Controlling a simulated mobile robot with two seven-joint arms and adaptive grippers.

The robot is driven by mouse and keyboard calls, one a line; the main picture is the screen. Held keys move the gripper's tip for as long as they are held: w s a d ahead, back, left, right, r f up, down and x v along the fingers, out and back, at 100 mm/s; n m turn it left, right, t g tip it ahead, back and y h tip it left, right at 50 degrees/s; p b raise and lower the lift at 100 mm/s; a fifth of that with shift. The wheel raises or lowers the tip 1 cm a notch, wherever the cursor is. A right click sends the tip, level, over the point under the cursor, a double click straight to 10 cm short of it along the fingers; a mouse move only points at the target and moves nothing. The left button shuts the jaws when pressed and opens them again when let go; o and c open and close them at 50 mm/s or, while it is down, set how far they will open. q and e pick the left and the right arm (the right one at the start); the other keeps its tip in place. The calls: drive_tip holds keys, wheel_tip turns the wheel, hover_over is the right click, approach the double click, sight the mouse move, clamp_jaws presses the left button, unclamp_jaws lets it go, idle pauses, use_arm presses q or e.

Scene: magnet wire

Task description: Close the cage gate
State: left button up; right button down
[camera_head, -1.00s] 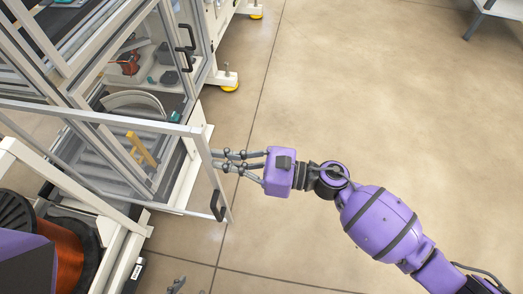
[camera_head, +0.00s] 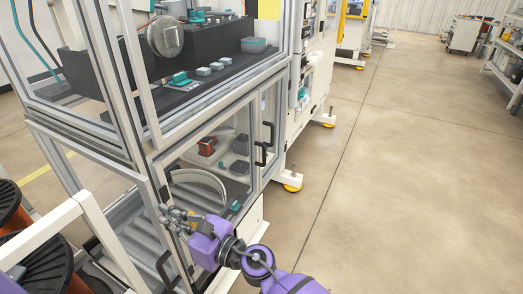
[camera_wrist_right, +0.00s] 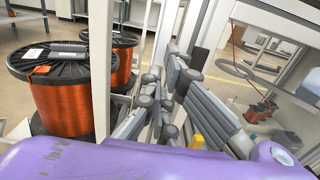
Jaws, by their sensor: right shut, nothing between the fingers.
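The cage gate (camera_head: 168,232), a light metal frame with a clear panel, is at the lower left of the head view. Its free edge and black handle (camera_head: 164,268) are close to the front corner of the cage (camera_head: 135,95). I cannot tell whether any gap is left there. My right gripper (camera_head: 172,217) is shut and empty, with its fingers at the gate's free edge; contact is unclear. In the right wrist view its grey fingers (camera_wrist_right: 160,95) fill the middle. My left gripper is out of view.
Copper wire spools (camera_head: 45,262) stand at the lower left beside a white frame (camera_head: 105,235). They also show in the wrist view (camera_wrist_right: 70,95). The floor (camera_head: 400,190) to the right is clear.

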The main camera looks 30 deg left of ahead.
sight(151, 210)
drive_tip(key=a+b, duration=0.1)
drive_tip(key=a, duration=0.4)
drive_tip(key=shift+f, duration=0.1)
drive_tip(key=shift+a, duration=0.4)
drive_tip(key=shift+a+b, duration=0.35)
drive_tip(key=shift+r, duration=0.2)
drive_tip(key=shift+w+d, duration=0.1)
